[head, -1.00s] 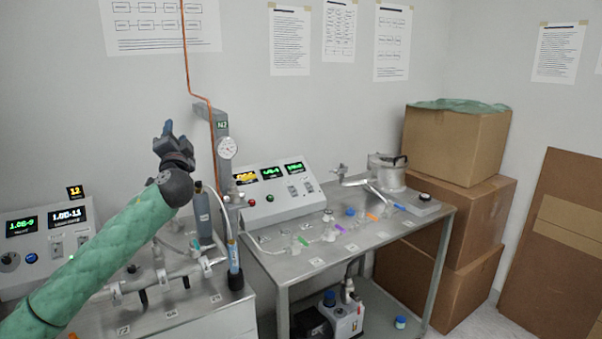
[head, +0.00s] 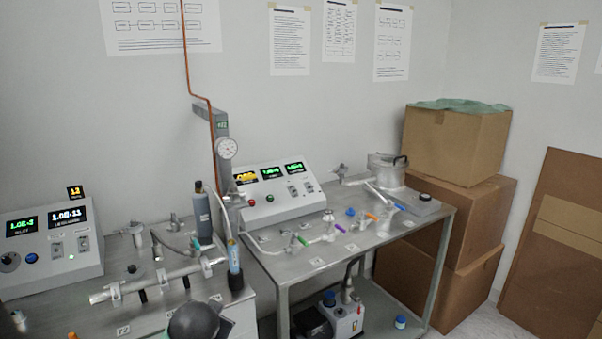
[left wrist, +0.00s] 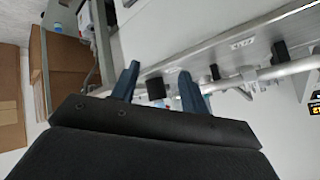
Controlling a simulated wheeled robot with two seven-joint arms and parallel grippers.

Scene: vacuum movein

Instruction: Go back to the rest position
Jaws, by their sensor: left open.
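My left gripper (left wrist: 158,82) shows in the left wrist view with its two blue-grey fingers spread apart. Past the fingertips are a bench edge and a metal tube (left wrist: 262,74). In the head view the left gripper's fingers do not show. Only a dark rounded part of my arm shows at the bottom edge, in front of the left bench. My right gripper is in neither view.
The left bench (head: 215,318) carries a metal tube line (head: 165,280) and a display box (head: 50,250). The right bench (head: 385,236) holds a control panel (head: 270,200) and a metal vessel (head: 388,170). Stacked cardboard boxes (head: 455,148) stand at right. A pump (head: 345,322) sits below.

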